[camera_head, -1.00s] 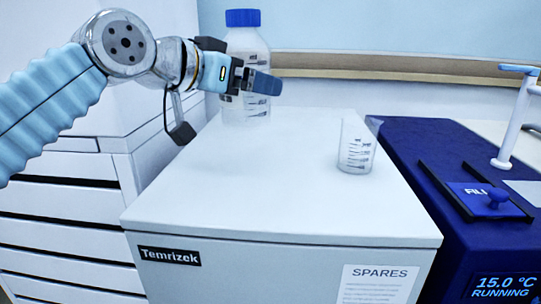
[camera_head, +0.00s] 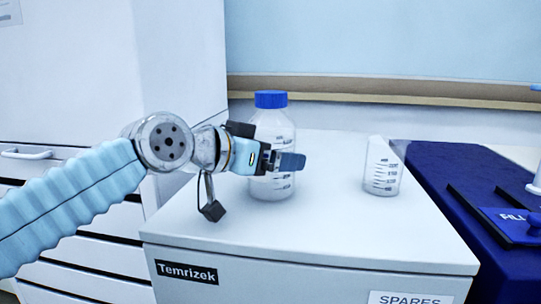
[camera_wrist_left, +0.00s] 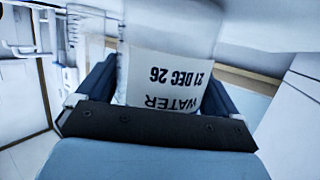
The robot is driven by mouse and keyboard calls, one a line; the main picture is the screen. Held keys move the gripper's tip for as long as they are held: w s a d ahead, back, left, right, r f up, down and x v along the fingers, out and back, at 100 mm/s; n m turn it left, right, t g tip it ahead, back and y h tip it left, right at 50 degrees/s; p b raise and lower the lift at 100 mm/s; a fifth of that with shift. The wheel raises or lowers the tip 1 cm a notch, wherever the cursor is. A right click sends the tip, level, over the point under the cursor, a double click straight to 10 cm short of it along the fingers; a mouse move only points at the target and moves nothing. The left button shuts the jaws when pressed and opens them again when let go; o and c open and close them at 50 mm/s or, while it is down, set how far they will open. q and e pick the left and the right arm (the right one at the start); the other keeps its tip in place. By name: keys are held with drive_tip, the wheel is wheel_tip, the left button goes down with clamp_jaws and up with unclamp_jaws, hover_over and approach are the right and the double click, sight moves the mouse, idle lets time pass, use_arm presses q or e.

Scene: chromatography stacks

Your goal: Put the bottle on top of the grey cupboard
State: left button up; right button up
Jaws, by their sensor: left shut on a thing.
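The clear bottle (camera_head: 273,125) with a blue cap is upright in the head view, over the left part of the top of the grey cupboard (camera_head: 330,232). I cannot tell whether its base touches the top. My left gripper (camera_head: 284,161) is shut on the bottle's body, with a dark blue finger across its front. In the left wrist view the bottle (camera_wrist_left: 168,75) sits between the fingers, its white label reading WATER, 21 DEC 26, upside down. The cupboard front carries a Temrizek plate and a SPARES label. My right gripper is not in view.
A clear graduated beaker (camera_head: 381,170) stands on the cupboard top, right of the bottle and apart from it. A dark blue device (camera_head: 450,165) adjoins on the right. A white drawer cabinet (camera_head: 105,90) stands at the left. The front of the cupboard top is clear.

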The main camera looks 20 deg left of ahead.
use_arm(q)
drive_tip(key=shift+f, duration=0.1)
drive_tip(key=o, duration=1.3)
drive_tip(key=shift+o, duration=0.2)
drive_tip(key=v, duration=1.2)
